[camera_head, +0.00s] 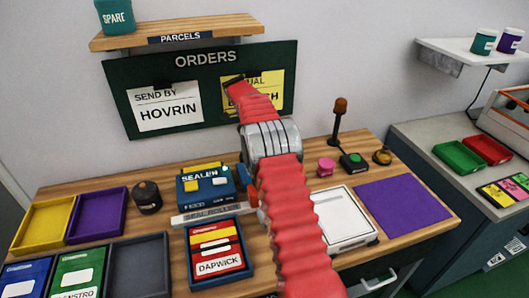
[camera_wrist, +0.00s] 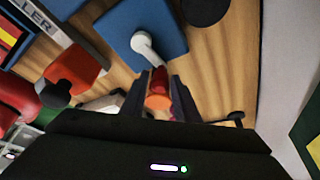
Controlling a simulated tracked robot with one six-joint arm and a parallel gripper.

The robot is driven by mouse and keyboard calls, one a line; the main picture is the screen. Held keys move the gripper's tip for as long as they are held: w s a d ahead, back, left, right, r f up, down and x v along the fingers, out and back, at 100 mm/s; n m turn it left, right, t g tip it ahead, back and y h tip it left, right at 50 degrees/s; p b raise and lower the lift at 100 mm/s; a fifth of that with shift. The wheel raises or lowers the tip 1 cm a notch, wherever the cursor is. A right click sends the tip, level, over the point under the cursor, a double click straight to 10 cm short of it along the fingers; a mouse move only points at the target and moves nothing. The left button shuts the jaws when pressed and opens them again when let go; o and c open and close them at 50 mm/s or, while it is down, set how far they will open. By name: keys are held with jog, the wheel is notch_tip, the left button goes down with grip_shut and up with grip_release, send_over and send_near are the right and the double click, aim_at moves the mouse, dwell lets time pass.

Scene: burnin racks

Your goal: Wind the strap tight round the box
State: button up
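The blue sealer (camera_head: 203,190) stands on the bench left of my arm, with yellow and white patches on top. Its blue body also shows at the top of the wrist view (camera_wrist: 145,28). A white crank arm (camera_wrist: 145,46) runs from it to a red-orange knob (camera_wrist: 158,101). My gripper (camera_wrist: 158,82) has one dark finger on each side of the knob and appears shut on it. In the head view my arm hides the gripper and crank. I cannot make out a separate box or a strap.
A grey seal-roller strip (camera_head: 208,214) and a Dapwick tray (camera_head: 219,251) lie in front of the sealer. A dark jar (camera_head: 147,197) stands left. A white panel (camera_head: 342,218), pink knob (camera_head: 326,167) and amber-topped post (camera_head: 338,118) stand right of my arm.

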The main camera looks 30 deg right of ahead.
jog(key=shift+o, duration=1.3)
jog(key=v, duration=0.7)
jog(key=shift+r, duration=0.15)
jog(key=shift+w, duration=0.15)
